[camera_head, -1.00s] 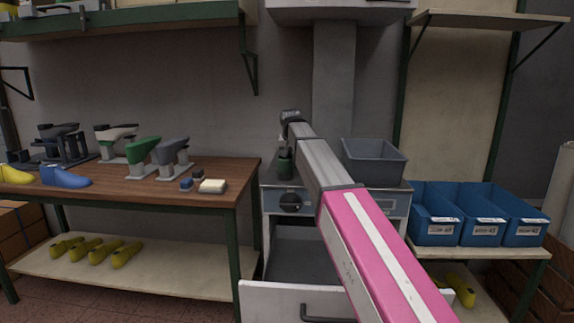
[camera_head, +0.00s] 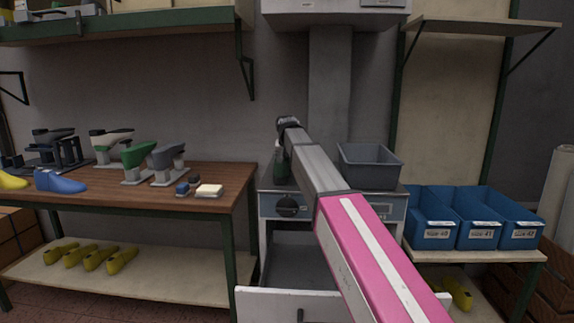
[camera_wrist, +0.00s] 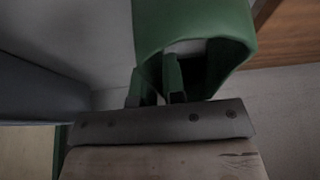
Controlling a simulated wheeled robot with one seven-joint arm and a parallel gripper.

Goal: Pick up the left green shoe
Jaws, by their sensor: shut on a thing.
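A green shoe (camera_wrist: 200,30) fills the top of the wrist view, its opening facing my gripper (camera_wrist: 158,88). My gripper's two dark fingers are at the rim of that opening, shut on the shoe. In the head view, part of the green shoe (camera_head: 282,164) shows at the left of my arm, above the grey cabinet; the arm hides the rest, and my fingertips are hidden there. Another green shoe form (camera_head: 139,154) stands on a grey stand on the wooden table, at the left.
The wooden table (camera_head: 225,178) also bears blue and yellow shoe lasts, grey stands and small blocks. A grey bin (camera_head: 370,165) stands on the cabinet, right of my arm. The cabinet's drawer (camera_head: 270,302) is open. Blue bins (camera_head: 433,220) sit on the right shelf.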

